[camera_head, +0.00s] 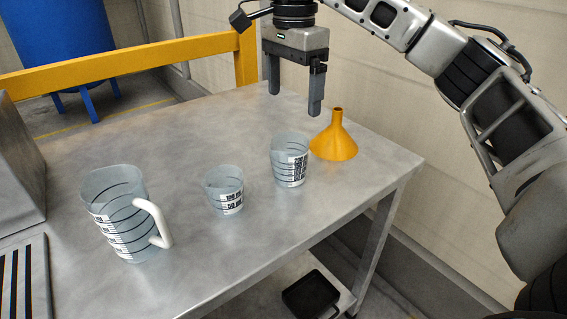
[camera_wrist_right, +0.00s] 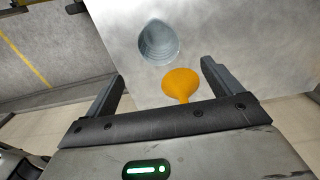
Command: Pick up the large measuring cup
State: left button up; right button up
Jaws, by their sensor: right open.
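The large measuring cup (camera_head: 122,215) is clear with black marks and a white handle. It stands upright at the left front of the metal table (camera_head: 245,270). A small clear cup (camera_head: 225,192) and a medium clear cup (camera_head: 289,161) stand to its right. My right gripper (camera_head: 294,100) is open and empty, pointing down above the table's far side, behind the medium cup and well away from the large cup. In the right wrist view the gripper (camera_wrist_right: 164,85) shows its two fingers apart, with one clear cup (camera_wrist_right: 159,42) beyond them. My left gripper is not in view.
An orange funnel (camera_head: 335,138) stands upside down right of the medium cup; it also shows in the right wrist view (camera_wrist_right: 181,82). A grey metal box (camera_head: 16,165) and a slotted plate (camera_head: 26,275) are at the left. A yellow rail (camera_head: 130,62) runs behind the table.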

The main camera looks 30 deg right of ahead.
jog(key=b, duration=0.2)
send_near(290, 150)
notch_tip(290, 150, down, 2)
jog(key=s+a, duration=0.1)
jog(key=s, duration=0.2)
jog(key=f, duration=0.4)
jog(key=a+f, duration=0.1)
jog(key=shift+w+f, duration=0.15)
jog(key=shift+f, duration=0.5)
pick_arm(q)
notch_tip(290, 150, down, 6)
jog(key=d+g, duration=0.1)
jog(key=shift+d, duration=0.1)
pick_arm(e)
jog(key=shift+c, duration=0.3)
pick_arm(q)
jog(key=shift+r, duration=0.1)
pick_arm(e)
jog(key=c, duration=1)
